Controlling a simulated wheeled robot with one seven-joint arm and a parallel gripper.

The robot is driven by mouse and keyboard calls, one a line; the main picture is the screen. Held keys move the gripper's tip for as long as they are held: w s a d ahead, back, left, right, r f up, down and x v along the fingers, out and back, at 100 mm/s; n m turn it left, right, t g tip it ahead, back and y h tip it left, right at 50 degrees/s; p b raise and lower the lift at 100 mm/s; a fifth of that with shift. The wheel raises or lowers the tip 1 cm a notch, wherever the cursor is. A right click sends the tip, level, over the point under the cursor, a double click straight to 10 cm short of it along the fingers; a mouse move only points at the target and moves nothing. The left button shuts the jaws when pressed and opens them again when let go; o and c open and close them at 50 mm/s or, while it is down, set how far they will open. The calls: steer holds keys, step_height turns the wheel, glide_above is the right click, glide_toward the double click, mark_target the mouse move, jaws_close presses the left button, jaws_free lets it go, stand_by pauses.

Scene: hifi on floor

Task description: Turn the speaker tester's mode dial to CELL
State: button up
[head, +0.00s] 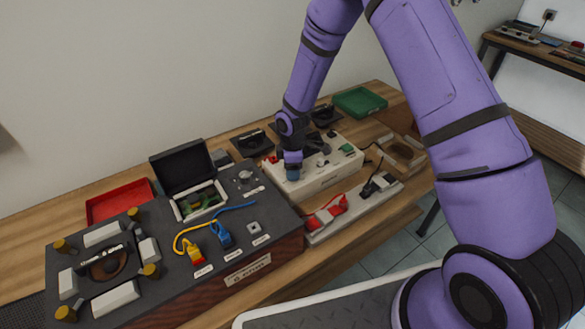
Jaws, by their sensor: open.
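A white box-shaped device (322,182) with small dark, red and green parts on its top stands on the bench right of centre; it may be the speaker tester. Its labels are too small to read, and I cannot pick out the mode dial or its setting. My gripper (322,148) is small and dark, low over the back left part of the white device, and open. My wrist covers part of the device's top. I cannot tell whether the fingers touch anything.
A dark console (250,225) with an open-lidded box (185,170) and yellow and blue cables fills the left front. A red tray (118,198) and green tray (360,101) lie behind. A power strip (352,208) with red and black plugs lies in front of the white device.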

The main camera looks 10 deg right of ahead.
steer(key=shift+f, duration=0.2)
steer(key=c, duration=0.9)
